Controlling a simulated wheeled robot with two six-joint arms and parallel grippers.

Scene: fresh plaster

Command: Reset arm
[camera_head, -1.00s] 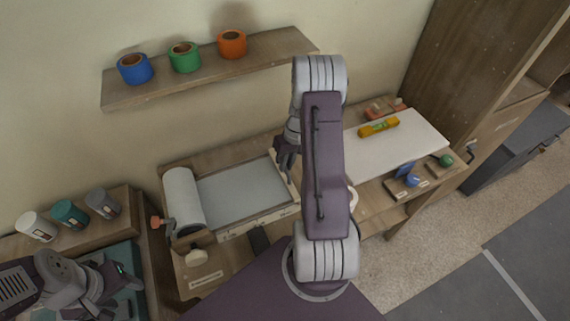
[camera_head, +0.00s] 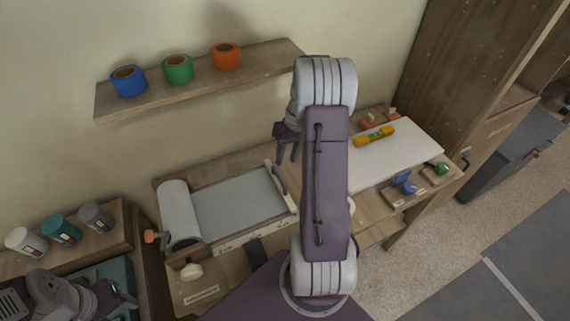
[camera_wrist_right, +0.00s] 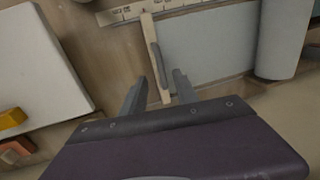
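My right arm stands in the middle of the head view, and its gripper (camera_head: 281,178) hangs over the right edge of the paper board (camera_head: 240,203). In the right wrist view the two fingers of this gripper (camera_wrist_right: 158,88) are apart with nothing held between them. A wooden bar with a dark handle (camera_wrist_right: 158,64) lies below and beyond them, along the board's edge. My left gripper (camera_head: 122,300) is at the lower left of the head view, over a teal surface. Its fingers are too small and partly cut off to read.
A wall shelf (camera_head: 200,80) holds blue, green and orange tape rolls. A white roll (camera_head: 178,214) sits left of the paper board. A white panel (camera_head: 395,158) with a yellow level (camera_head: 374,136) lies right. Several cups stand at left. A tall wooden cabinet (camera_head: 455,70) stands at right.

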